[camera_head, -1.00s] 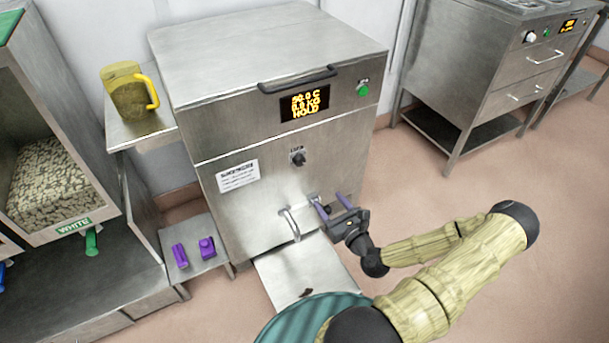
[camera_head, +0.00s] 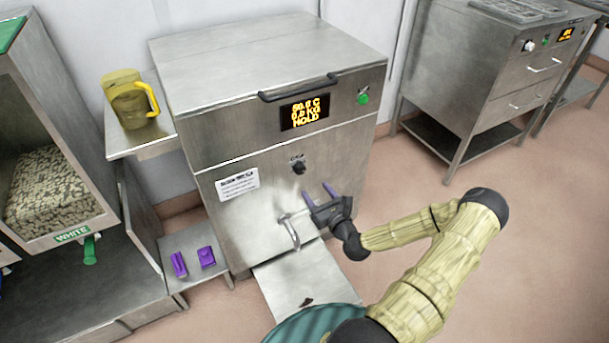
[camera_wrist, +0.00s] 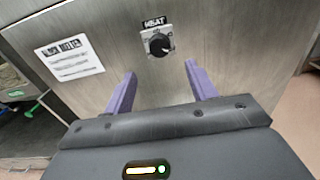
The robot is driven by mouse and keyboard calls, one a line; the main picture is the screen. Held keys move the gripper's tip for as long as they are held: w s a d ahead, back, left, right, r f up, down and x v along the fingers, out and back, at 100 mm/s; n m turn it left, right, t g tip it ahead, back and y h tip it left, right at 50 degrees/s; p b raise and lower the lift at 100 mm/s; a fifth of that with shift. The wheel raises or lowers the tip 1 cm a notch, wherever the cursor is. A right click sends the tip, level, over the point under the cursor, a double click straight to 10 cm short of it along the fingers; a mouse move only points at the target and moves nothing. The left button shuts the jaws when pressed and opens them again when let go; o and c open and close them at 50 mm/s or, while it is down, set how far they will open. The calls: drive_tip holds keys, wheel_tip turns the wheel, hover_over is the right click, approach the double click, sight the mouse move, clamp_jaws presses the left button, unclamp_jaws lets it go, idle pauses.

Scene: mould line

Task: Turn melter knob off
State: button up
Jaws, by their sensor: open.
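The melter (camera_head: 282,180) is a steel cabinet with a lid handle and a lit display (camera_head: 304,112) that seems to read about 50 C, 0.0 KG, HOLD. Its black knob (camera_head: 298,167) sits on the front panel below the display. In the wrist view the knob (camera_wrist: 158,44) is under a "HEAT" label, its pale pointer line aimed toward the lower right. My gripper (camera_head: 318,190) is open and empty, just below and right of the knob. In the wrist view its purple fingers (camera_wrist: 160,82) are spread, with the knob beyond and between them, apart from both.
A bent spout pipe (camera_head: 289,232) juts from the melter below my gripper, above a steel plate (camera_head: 295,275). A green button (camera_head: 363,97) is at upper right. A yellow jug (camera_head: 128,100) stands on the left shelf. Purple pieces (camera_head: 206,257) lie on a low shelf.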

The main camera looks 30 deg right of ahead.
sight(301, 171)
drive_tip(key=w, duration=0.9)
drive_tip(key=shift+a+b, duration=0.15)
drive_tip(key=shift+b, duration=0.25)
drive_tip(key=c, duration=0.9)
drive_tip(key=shift+d, duration=0.25)
drive_tip(key=shift+c, duration=0.5)
drive_tip(key=shift+a, duration=0.25)
